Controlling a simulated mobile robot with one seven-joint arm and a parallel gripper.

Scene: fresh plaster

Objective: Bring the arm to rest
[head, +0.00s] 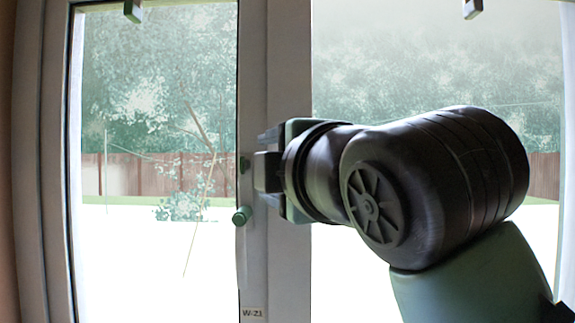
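My gripper (268,162) is at the left end of my dark arm, in the middle of the head view. It points left, in front of the pale centre post of a glazed window or door. Its end is seen from the side and partly from behind, so I cannot tell whether the fingers are apart. I see nothing held in it. My arm is raised and bent, coming up from the lower right. A green knob (242,215) sits just left of and below the gripper. I cannot tell whether the gripper touches the post.
A label reading W-Z1 (252,313) is low on the post. Glass panes (150,255) lie on both sides, with trees and a fence beyond. Two small clips (132,10) hang at the top.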

